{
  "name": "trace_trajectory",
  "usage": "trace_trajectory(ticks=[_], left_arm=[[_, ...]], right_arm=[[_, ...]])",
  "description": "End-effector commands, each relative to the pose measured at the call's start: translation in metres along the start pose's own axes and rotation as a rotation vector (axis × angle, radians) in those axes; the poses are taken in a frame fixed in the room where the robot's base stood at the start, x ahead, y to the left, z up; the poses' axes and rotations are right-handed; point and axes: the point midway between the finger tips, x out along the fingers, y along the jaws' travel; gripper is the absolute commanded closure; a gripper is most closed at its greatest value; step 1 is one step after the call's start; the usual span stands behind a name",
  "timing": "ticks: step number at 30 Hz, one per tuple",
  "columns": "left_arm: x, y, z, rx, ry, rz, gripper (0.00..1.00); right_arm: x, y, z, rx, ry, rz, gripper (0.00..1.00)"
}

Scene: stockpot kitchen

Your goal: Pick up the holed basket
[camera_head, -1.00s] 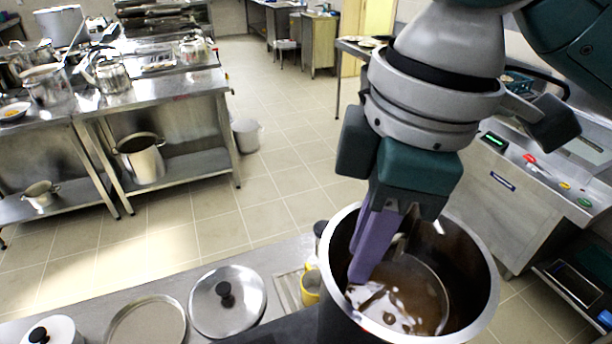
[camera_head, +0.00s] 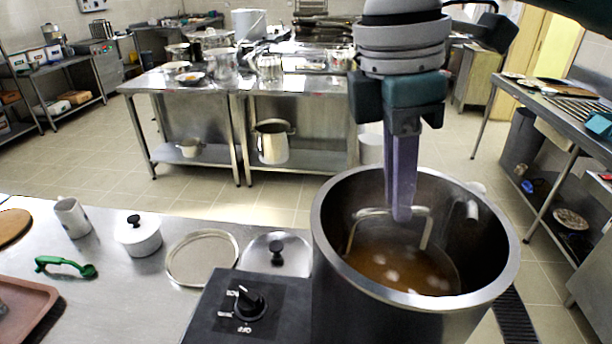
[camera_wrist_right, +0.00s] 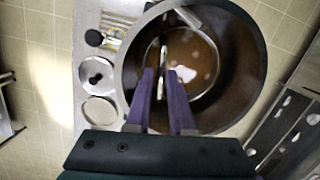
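The holed basket (camera_head: 427,231) sits low in a large dark metal pot (camera_head: 330,262) of brown liquid. Its thin arched handle stands above the liquid, and most of its body is submerged. In the right wrist view its round rim (camera_wrist_right: 215,83) shows inside the pot, with the handle (camera_wrist_right: 161,86) between my fingers. My right gripper (camera_head: 402,215) points down into the pot at the top of the handle. In the right wrist view its two purple fingers (camera_wrist_right: 160,76) are apart, one on each side of the handle. My left gripper is not in view.
A control box with a knob (camera_head: 250,302) adjoins the pot's left side. A lid (camera_head: 262,258), a round sieve-like disc (camera_head: 202,257), a small white pot (camera_head: 138,238), a mug (camera_head: 72,217) and a green utensil (camera_head: 66,266) are on the counter. The pot wall surrounds my fingers.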

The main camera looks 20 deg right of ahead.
Motion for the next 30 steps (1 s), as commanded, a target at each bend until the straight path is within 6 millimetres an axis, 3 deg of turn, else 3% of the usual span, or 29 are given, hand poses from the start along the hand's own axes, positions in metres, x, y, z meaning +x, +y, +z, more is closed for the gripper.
trace_trajectory(ticks=[9,15,22,27,30], left_arm=[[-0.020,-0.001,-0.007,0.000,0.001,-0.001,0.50],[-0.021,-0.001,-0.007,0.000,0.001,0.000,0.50],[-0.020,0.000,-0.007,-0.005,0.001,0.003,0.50],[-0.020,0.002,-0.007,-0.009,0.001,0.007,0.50],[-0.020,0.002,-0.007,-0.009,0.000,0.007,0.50]], right_arm=[[0.036,-0.003,-0.002,-0.001,-0.002,-0.003,0.79],[0.059,-0.002,-0.003,-0.002,-0.001,0.001,0.79],[0.061,-0.002,-0.003,-0.002,0.001,0.002,0.80],[0.060,-0.002,-0.003,-0.002,0.001,0.003,0.99],[0.060,-0.002,-0.003,-0.002,0.001,0.003,1.00]])
